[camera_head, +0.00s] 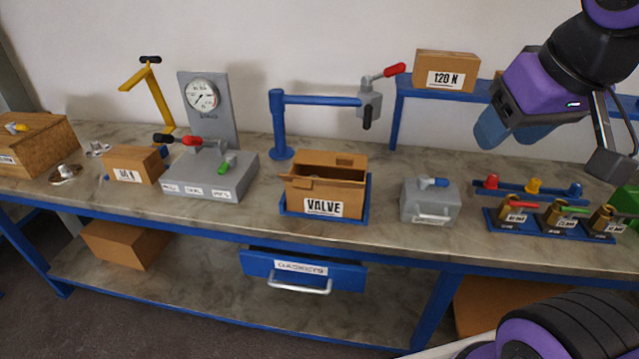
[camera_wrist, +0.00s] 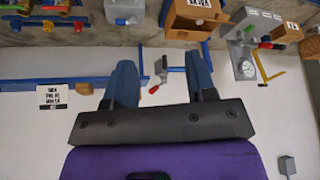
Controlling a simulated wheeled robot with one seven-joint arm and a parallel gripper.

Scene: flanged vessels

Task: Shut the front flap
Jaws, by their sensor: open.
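I cannot tell exactly how the front flap lies. Part of the box shows upside down at the top of the wrist view (camera_wrist: 190,22). My gripper (camera_head: 508,138) is raised at the upper right, well apart from the box. Its blue fingers are spread with nothing between them, as the wrist view shows (camera_wrist: 161,75).
A blue post with a horizontal arm (camera_head: 320,99) and red-handled clamp stands behind the box. A grey gauge stand (camera_head: 208,105) is to its left, a grey case (camera_head: 425,205) to its right. Several valves (camera_head: 555,215) stand farther right.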

